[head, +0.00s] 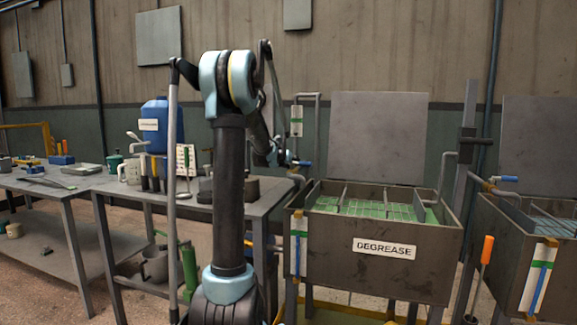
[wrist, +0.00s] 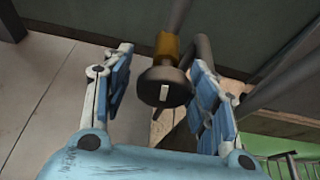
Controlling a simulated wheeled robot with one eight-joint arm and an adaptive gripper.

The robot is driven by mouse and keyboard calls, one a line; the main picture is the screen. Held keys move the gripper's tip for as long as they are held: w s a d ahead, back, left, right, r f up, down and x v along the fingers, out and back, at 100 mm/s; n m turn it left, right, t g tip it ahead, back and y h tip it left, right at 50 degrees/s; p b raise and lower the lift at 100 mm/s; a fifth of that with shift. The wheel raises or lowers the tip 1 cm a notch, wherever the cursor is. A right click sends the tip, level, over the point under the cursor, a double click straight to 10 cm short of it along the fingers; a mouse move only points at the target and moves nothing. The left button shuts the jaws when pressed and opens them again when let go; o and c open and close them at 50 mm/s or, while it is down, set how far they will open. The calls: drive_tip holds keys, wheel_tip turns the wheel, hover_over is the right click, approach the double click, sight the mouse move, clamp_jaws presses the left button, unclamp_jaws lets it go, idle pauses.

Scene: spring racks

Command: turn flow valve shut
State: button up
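In the wrist view, a dark round valve knob (wrist: 160,92) with a short white mark on its face sits on a brass-coloured fitting (wrist: 167,46) on a pipe. My gripper (wrist: 160,60) is open, with one blue-padded finger on each side of the knob. A clear gap shows at the left finger. The right finger is closer, and I cannot tell whether it touches. In the head view, my gripper (head: 272,157) is partly hidden by my arm, beside the pipe at the DEGREASE tank's (head: 330,265) left. A small blue piece there could be a handle or a finger.
A grey bench (head: 90,185) with a blue jug (head: 155,118) and mugs stands at the left. The tank has a raised grey back panel (head: 378,135) and green contents. A second tank (head: 500,235) at the right has a blue-handled valve (head: 505,178).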

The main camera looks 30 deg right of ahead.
drive_tip(key=shift+s+f, duration=0.25)
drive_tip(key=shift+s, duration=0.1)
drive_tip(key=shift+s+d+r, duration=0.15)
drive_tip(key=shift+s+r, duration=0.15)
drive_tip(key=w+v, duration=0.1)
drive_tip(key=v, duration=1.9)
drive_tip(key=shift+a+r, duration=0.4)
drive_tip(key=shift+r, duration=0.05)
idle(1.2)
drive_tip(key=shift+s, duration=0.1)
drive_tip(key=v, duration=1.2)
idle(0.4)
